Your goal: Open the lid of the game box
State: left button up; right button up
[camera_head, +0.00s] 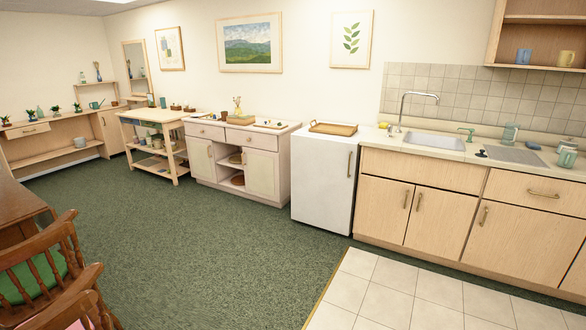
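I cannot make out a game box for certain in the head view. A small tan box-like thing (240,120) sits on the pink-topped cabinet (262,170), too small to tell what it is. A brown wooden tray (333,128) lies on top of the white fridge. Neither of my grippers is in view, so their state does not show.
A white fridge (322,182) and a sink counter (440,149) line the right wall. A slatted wooden workbench (158,140) stands farther back. Wooden chairs (45,262) and a dark table edge (18,207) are at lower left. The green carpet (210,250) is clear.

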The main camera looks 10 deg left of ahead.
aim_at(251, 120)
jog(key=u, duration=0.8)
jog(key=i, duration=2.55)
jog(key=u, duration=0.25)
jog(key=i, duration=2.6)
jog(key=z, duration=1.15)
jog(key=i, duration=1.6)
jog(key=z, duration=0.65)
